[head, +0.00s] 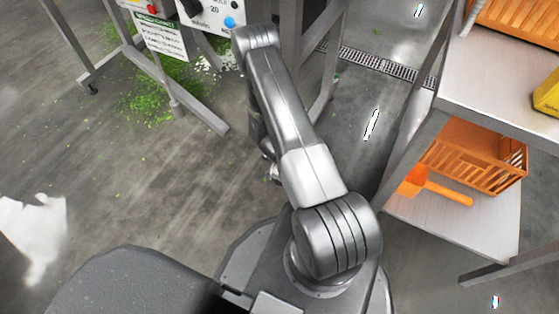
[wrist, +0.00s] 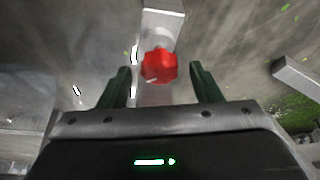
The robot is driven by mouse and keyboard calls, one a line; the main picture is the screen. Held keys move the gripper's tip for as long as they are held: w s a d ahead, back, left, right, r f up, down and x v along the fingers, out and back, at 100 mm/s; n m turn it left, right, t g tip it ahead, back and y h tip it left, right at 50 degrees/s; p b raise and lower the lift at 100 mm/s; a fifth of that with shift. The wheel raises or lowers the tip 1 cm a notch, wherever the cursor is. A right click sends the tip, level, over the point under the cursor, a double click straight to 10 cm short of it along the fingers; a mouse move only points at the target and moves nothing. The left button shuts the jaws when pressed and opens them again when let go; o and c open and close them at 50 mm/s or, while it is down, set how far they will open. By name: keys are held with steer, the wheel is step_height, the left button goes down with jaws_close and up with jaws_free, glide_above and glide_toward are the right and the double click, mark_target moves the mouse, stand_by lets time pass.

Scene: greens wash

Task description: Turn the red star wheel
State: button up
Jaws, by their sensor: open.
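The red star wheel (wrist: 158,66) shows in the wrist view, just above the picture's middle. It sits in front of a pale grey metal post (wrist: 163,20). My gripper (wrist: 160,84) is open, with one dark green finger on each side of the wheel's place in the picture. The wheel appears a little beyond the fingertips, and I see no contact. In the head view my arm hides the gripper, and I cannot make out the wheel there.
A control panel (head: 222,16) on a metal frame stands at the top. Chopped greens (head: 150,105) litter the floor below it. A steel shelf unit (head: 500,215) with an orange basket (head: 480,165) and orange scoop (head: 430,186) stands at right. A floor drain (head: 375,63) runs behind.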

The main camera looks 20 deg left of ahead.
steer(key=c, duration=1)
steer(key=shift+r+p, duration=0.1)
steer(key=shift+p, duration=0.55)
steer(key=shift+r+m+p, duration=0.1)
steer(key=shift+m+p, duration=0.3)
steer(key=shift+p, duration=0.05)
steer(key=shift+m+h+p, duration=0.5)
steer(key=shift+m+p, duration=0.3)
steer(key=shift+p, duration=0.4)
steer(key=m, duration=0.1)
steer(key=m+h, duration=0.1)
steer(key=shift+a+f+m, duration=0.2)
steer(key=shift+f+m, duration=0.1)
steer(key=shift+m, duration=0.1)
steer(key=shift+m+g+h+b, duration=0.35)
steer(key=shift+m+b, duration=0.25)
steer(key=shift+m, duration=0.6)
